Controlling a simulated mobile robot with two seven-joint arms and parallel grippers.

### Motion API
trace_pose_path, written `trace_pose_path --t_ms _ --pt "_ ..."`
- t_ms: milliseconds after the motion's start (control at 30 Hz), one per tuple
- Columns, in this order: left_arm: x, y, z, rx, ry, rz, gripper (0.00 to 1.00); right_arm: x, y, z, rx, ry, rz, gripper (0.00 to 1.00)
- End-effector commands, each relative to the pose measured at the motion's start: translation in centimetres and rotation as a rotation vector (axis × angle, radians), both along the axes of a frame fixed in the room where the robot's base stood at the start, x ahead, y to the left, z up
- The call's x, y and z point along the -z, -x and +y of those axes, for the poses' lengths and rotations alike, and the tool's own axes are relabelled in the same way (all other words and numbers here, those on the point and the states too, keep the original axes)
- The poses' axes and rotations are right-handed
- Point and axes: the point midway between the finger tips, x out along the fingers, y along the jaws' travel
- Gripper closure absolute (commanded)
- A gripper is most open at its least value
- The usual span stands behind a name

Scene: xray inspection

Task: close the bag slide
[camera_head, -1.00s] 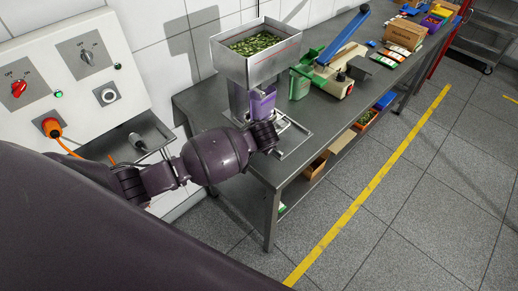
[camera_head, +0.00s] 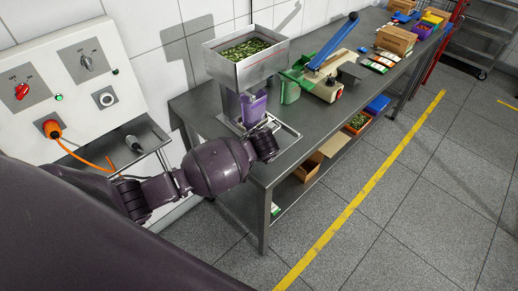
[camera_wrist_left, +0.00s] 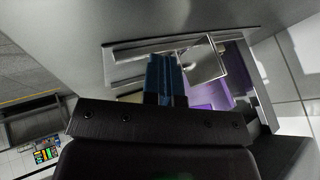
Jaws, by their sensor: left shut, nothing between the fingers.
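The metal hopper (camera_head: 246,68) holds green pieces and stands at the near end of the steel table. A purple bag (camera_head: 253,108) is under its outlet; it also shows in the left wrist view (camera_wrist_left: 240,85). A metal slide plate (camera_wrist_left: 205,62) with a square frame sits at the outlet beside my fingers. My left gripper (camera_wrist_left: 163,58) is shut and empty, its blue fingertips close to the slide plate. I cannot tell whether they touch it. In the head view my left wrist hides the fingers. My right gripper is in neither view.
A green container (camera_head: 289,90) and a blue-handled device (camera_head: 325,80) stand right of the hopper. Cardboard boxes (camera_head: 396,40) are farther along the table. A control panel (camera_head: 75,85) with an orange plug is at left.

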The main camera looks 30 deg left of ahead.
Motion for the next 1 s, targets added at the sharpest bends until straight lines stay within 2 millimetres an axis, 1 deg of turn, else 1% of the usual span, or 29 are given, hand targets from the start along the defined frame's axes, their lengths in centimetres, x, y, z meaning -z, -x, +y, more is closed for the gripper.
trace_pose_path --t_ms 100,300,500,700,1000 --pt "-1.5 1.0 -0.6 0.002 0.001 -0.003 1.0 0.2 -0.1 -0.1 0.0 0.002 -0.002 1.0" --pt "-4.2 2.7 -1.7 0.002 0.003 -0.004 1.0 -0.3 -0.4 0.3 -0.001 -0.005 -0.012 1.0" --pt "-6.2 4.0 -2.5 0.002 0.002 -0.002 1.0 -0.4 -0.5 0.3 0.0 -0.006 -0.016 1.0" --pt "-7.2 4.7 -2.9 0.002 0.001 -0.001 1.0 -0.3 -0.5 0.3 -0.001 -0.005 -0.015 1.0" --pt "-7.3 4.7 -2.9 0.0 0.0 -0.001 1.0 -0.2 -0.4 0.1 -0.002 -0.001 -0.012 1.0"
